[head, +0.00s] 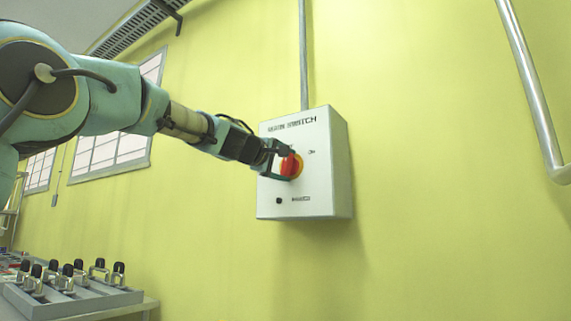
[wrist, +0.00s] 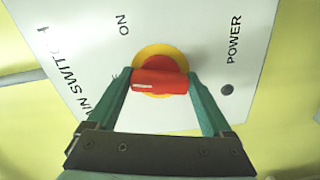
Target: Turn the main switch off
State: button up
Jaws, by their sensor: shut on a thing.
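The main switch is a red rotary knob (head: 291,165) on a yellow ring, on the front of a white wall box (head: 330,180). In the wrist view the red knob (wrist: 160,83) lies crosswise, its white mark at the left end, toward the box's title. The "ON" label (wrist: 123,25) is off to the upper left, away from the mark's direction. My gripper (wrist: 162,86) is shut on the knob, one green finger at each end. In the head view my gripper (head: 280,165) reaches it from the left. No "OFF" label is visible.
A dark round spot (wrist: 227,89) sits beside the "POWER" label. A grey conduit (head: 303,60) rises from the box top, and a thick pipe (head: 533,90) runs at the right. A grey rack (head: 75,303) with several black-topped items stands at lower left. The wall around the box is clear.

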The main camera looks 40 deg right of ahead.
jog(key=shift+n, duration=1.5)
jog(key=o, duration=1.1)
jog(key=shift+o, duration=0.2)
jog(key=b+v, duration=0.4)
jog(key=v, duration=0.6)
jog(key=shift+a, duration=0.4)
